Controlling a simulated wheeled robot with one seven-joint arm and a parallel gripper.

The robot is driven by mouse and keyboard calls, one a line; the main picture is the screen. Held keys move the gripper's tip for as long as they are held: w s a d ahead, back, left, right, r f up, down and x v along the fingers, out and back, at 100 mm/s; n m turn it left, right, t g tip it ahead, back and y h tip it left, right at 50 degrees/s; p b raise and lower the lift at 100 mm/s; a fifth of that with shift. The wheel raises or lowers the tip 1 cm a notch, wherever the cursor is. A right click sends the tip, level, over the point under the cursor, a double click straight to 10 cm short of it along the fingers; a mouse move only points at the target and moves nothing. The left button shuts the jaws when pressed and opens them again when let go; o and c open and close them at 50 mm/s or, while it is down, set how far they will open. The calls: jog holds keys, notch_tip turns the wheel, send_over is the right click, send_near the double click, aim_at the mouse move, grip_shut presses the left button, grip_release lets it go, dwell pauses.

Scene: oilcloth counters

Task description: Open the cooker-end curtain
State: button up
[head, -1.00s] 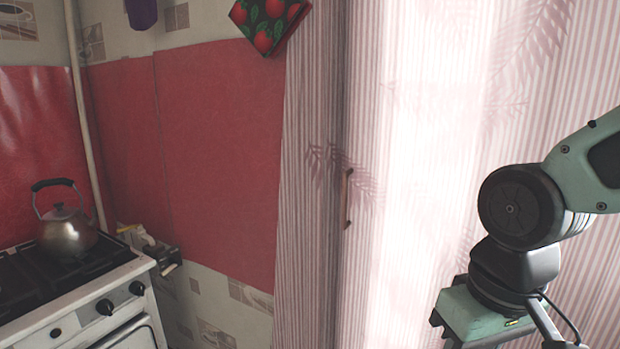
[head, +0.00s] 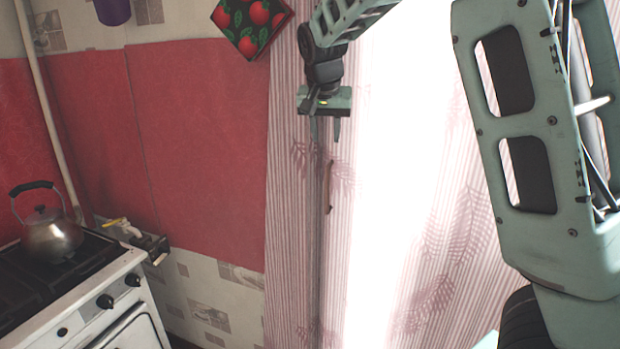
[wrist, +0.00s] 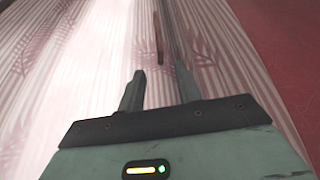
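The cooker-end curtain (head: 288,230) is pink-and-white striped with a leaf print and hangs beside the red wall panel. A slim brown upright handle (head: 328,187) is on it; the handle also shows in the wrist view (wrist: 157,40), beyond my fingertips. My gripper (head: 325,134) is in front of the curtain, just above the handle, fingers pointing down in the head view. In the wrist view my gripper (wrist: 160,70) has its two fingers apart with nothing between them, roughly in line with the handle. I cannot tell how far the fingers are from the cloth.
A white cooker (head: 118,290) with a metal kettle (head: 52,235) stands at the left. Small items (head: 138,238) sit beside its far corner. A red-apple potholder (head: 250,25) hangs at the top next to the curtain. Bright light shows right of the handle.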

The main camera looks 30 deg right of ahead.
aim_at(328, 181)
jog(key=p+x, duration=0.3)
jog(key=x, duration=1.3)
jog(key=shift+f+p, duration=0.3)
jog(key=shift+p, duration=0.05)
grip_shut()
